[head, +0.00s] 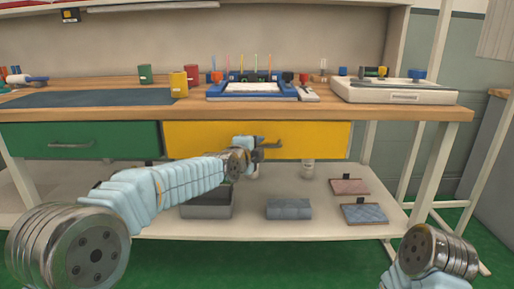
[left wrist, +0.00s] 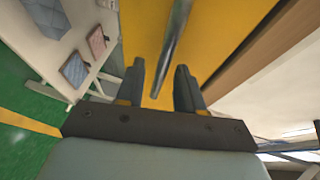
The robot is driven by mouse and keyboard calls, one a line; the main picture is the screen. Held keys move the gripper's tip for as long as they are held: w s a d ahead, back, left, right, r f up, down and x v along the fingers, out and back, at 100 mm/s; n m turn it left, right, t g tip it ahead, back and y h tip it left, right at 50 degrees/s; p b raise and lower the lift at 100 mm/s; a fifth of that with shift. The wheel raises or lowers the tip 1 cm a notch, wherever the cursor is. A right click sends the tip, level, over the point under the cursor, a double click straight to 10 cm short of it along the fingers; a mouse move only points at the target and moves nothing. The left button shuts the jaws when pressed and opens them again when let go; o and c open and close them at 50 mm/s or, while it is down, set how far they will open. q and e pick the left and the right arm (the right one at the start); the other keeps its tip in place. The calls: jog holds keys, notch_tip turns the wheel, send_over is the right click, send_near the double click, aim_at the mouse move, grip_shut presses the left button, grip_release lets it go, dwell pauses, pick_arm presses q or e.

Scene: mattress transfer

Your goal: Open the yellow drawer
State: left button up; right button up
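The yellow drawer (head: 315,138) is under the workbench top, right of the green drawer, and its front looks shut. Its grey bar handle (head: 272,143) is partly hidden by my left gripper (head: 258,148), which is at the middle of the drawer front. In the left wrist view, the yellow front (left wrist: 222,35) fills the middle. The handle (left wrist: 173,42) runs down between the two spread fingers of my left gripper (left wrist: 160,72), with gaps visible on both sides. My right gripper is out of view; only part of my right arm shows at lower right.
The green drawer (head: 80,140) is at left. The bench top (head: 320,106) holds cups, a blue tray and a white device. The lower shelf (head: 270,225) carries a grey bin, folded cloths and jars. Green floor is in front.

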pick_arm(q)
jog(key=shift+c, duration=0.4)
grip_shut()
